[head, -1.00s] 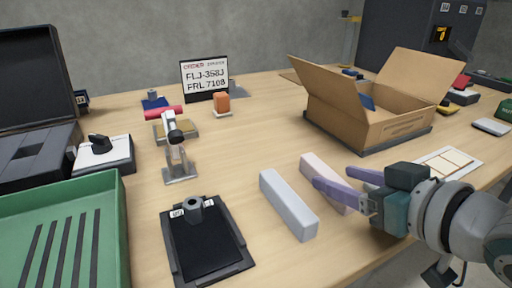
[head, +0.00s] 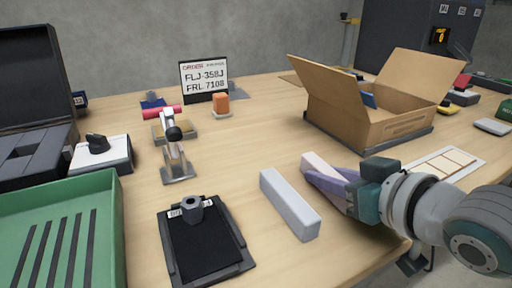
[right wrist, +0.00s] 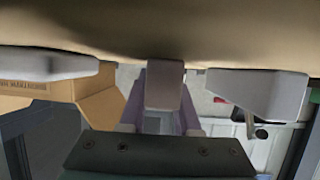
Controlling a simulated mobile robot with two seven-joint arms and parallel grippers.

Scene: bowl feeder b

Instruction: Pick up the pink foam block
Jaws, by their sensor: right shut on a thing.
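The pale pink foam block (head: 318,163) lies on the table right of the middle in the head view, partly covered by my right gripper. My right gripper (head: 332,183) is shut on it, with its purple fingers along the block's sides. In the right wrist view the block (right wrist: 165,84) shows between the two purple fingers. I cannot tell whether the block is touching the table or slightly raised. My left gripper is not in view.
A light grey block (head: 290,205) lies just left of the pink one. An open cardboard box (head: 375,125) stands behind my right gripper. A black tray (head: 205,240) and a green bin (head: 105,200) are at left. A card sheet (head: 448,163) lies at right.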

